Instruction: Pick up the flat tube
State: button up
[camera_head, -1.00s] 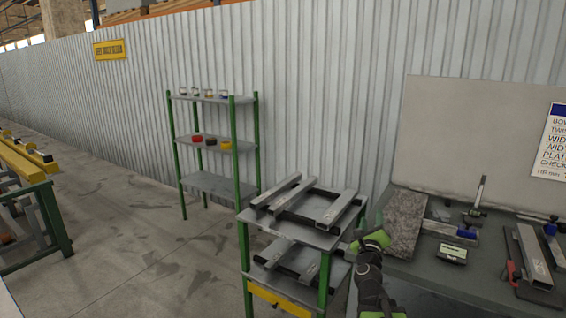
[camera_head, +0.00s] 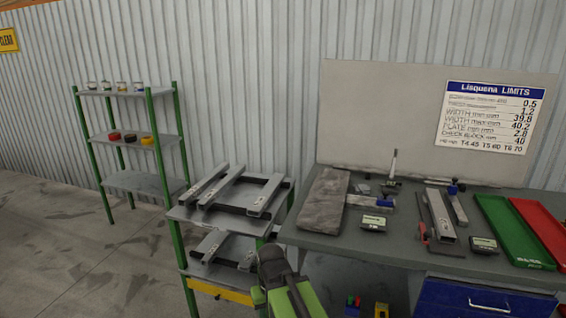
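Several grey rectangular tubes lie on the upper shelf of the green-framed stand, including a left one (camera_head: 212,186) and a right one (camera_head: 265,196). More lie on its lower shelf, such as this short one (camera_head: 212,245). Another grey tube (camera_head: 440,216) lies lengthwise on the dark bench. I cannot tell from this view which one is the flat tube. My gripper (camera_head: 272,258) is low in the picture, by the stand's right front and the bench's left end, apart from the bench tube. Its fingers cannot be made out, and nothing shows held in it.
The bench (camera_head: 400,242) carries a speckled stone plate (camera_head: 324,200), gauges, a green tray (camera_head: 512,230) and a red tray (camera_head: 545,228). A blue drawer unit (camera_head: 480,300) is below. A green shelf rack (camera_head: 140,183) stands left. Floor (camera_head: 70,255) at left is open.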

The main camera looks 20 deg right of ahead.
aim_at(446, 233)
jog(key=z, duration=1.55)
